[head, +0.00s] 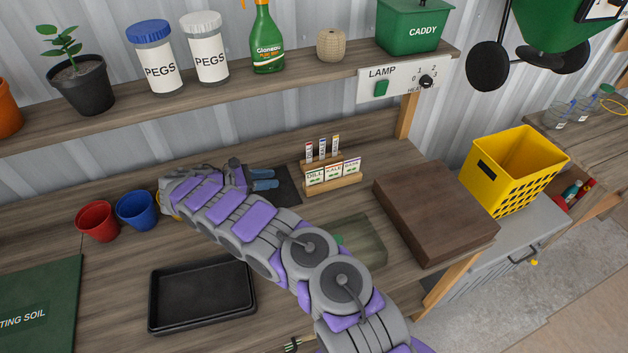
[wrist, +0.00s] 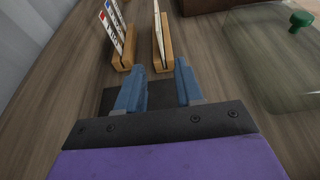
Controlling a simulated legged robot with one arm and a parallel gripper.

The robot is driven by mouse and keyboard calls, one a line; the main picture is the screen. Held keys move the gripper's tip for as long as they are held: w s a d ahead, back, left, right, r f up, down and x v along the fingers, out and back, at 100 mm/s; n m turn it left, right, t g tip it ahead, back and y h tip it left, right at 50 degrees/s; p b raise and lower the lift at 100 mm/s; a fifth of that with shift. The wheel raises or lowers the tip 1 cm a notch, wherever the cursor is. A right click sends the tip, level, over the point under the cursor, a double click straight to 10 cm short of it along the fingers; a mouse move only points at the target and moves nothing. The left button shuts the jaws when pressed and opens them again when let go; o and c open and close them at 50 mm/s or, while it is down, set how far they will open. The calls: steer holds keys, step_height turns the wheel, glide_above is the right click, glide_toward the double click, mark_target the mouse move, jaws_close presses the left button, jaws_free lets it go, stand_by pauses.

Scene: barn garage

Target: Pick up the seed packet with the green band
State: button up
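Seed packets stand in two wooden holders. In the head view, the front holder (head: 335,186) bears three white packets (head: 333,173), lettered DILL, KALE and one I cannot read, the last with a purple band. Smaller packets (head: 322,149) with red, blue and yellow tops stand behind. I cannot make out which packet has a green band. My gripper (head: 266,179) is left of the holders, low over the bench. In the wrist view my gripper (wrist: 158,86) is open and empty, its blue fingers apart. Ahead, the front holder (wrist: 163,52) shows end-on with its packets edge-on.
A dark mat (head: 288,188) lies under my gripper. Right of the holders are a brown block (head: 432,210) and a clear lidded box (head: 362,245). Red (head: 97,221) and blue (head: 136,210) pots stand left; a black tray (head: 202,295) lies in front. A shelf (head: 230,88) runs above.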

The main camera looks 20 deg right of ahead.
steer(key=b, duration=0.1)
glide_toward(316, 175)
steer(key=x, duration=0.5)
steer(key=shift+d+f, duration=0.1)
steer(key=shift+f, duration=0.1)
steer(key=shift+w+a+f+b, duration=0.1)
steer(key=shift+a+b, duration=0.1)
steer(key=shift+b, duration=0.15)
steer(key=shift+d+f, duration=0.2)
steer(key=shift+d, duration=0.1)
steer(key=x, duration=0.3)
steer(key=b+x, duration=0.1)
steer(key=x, duration=0.1)
steer(key=shift+w+r, duration=0.1)
steer(key=shift+r, duration=0.2)
steer(key=shift+a, duration=0.75)
steer(key=c, duration=0.7)
steer(key=shift+d, duration=0.6)
jaws_close()
